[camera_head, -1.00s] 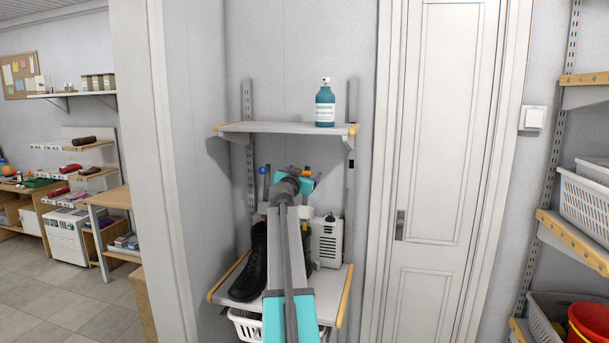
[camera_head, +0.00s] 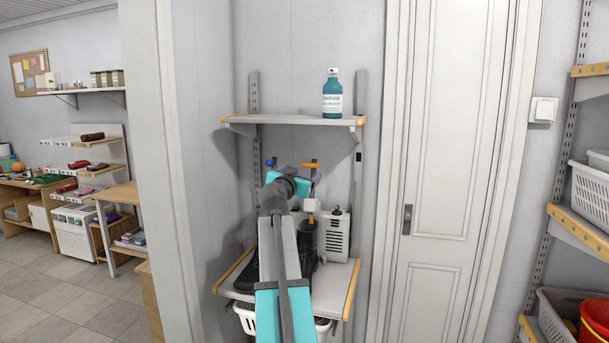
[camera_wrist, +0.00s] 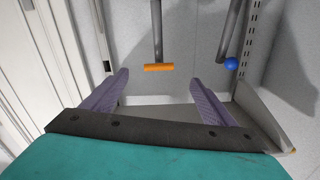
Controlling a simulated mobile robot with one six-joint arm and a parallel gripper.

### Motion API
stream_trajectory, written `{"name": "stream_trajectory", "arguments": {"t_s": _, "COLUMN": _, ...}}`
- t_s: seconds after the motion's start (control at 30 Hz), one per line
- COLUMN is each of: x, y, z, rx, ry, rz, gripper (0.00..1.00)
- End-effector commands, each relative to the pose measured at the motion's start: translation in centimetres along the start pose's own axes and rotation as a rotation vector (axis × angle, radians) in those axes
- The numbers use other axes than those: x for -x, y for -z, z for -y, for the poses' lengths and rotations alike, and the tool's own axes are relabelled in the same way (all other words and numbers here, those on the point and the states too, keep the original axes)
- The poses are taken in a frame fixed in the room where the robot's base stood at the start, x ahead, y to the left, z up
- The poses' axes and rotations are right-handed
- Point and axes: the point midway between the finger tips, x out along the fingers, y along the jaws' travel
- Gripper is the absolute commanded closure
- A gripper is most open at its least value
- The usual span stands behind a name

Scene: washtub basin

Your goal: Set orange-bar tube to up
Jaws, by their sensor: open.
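The orange bar (camera_head: 311,165) is a short level crosspiece just above and right of my gripper in the head view. In the wrist view the orange bar (camera_wrist: 159,68) sits across the end of a grey tube (camera_wrist: 157,30), between and slightly beyond my fingertips. A second grey tube ends in a blue ball (camera_wrist: 231,64); the blue ball (camera_head: 269,162) shows left of my wrist in the head view. My gripper (camera_wrist: 160,78) is open and empty, with a purple-grey finger on each side of the bar. My arm hides the tubes' lower parts in the head view.
A shelf (camera_head: 290,119) with a teal bottle (camera_head: 332,94) is above my gripper. A lower shelf (camera_head: 340,272) holds a dark boot (camera_head: 306,240) and a white box (camera_head: 336,235). A white door (camera_head: 445,150) stands to the right.

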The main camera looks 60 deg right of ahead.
Motion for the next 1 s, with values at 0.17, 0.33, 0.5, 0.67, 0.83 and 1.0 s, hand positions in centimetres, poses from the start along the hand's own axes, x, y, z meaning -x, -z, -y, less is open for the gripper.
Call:
{"name": "stream_trajectory", "arguments": {"t_s": 0.17, "x": 1.09, "y": -0.06, "z": 0.03, "rx": 0.0, "ry": 0.001, "rz": 0.0, "gripper": 0.21}}
{"name": "stream_trajectory", "arguments": {"t_s": 0.33, "x": 1.25, "y": 0.01, "z": 0.05, "rx": 0.0, "ry": 0.001, "rz": 0.0, "gripper": 0.21}}
{"name": "stream_trajectory", "arguments": {"t_s": 0.5, "x": 1.22, "y": 0.03, "z": 0.03, "rx": 0.0, "ry": 0.0, "rz": 0.0, "gripper": 0.21}}
{"name": "stream_trajectory", "arguments": {"t_s": 0.67, "x": 1.2, "y": 0.02, "z": 0.0, "rx": 0.0, "ry": 0.0, "rz": 0.0, "gripper": 0.21}}
{"name": "stream_trajectory", "arguments": {"t_s": 0.83, "x": 1.15, "y": 0.03, "z": -0.11, "rx": 0.0, "ry": -0.001, "rz": -0.001, "gripper": 0.21}}
{"name": "stream_trajectory", "arguments": {"t_s": 1.0, "x": 1.15, "y": 0.04, "z": -0.11, "rx": 0.0, "ry": -0.001, "rz": -0.001, "gripper": 0.21}}
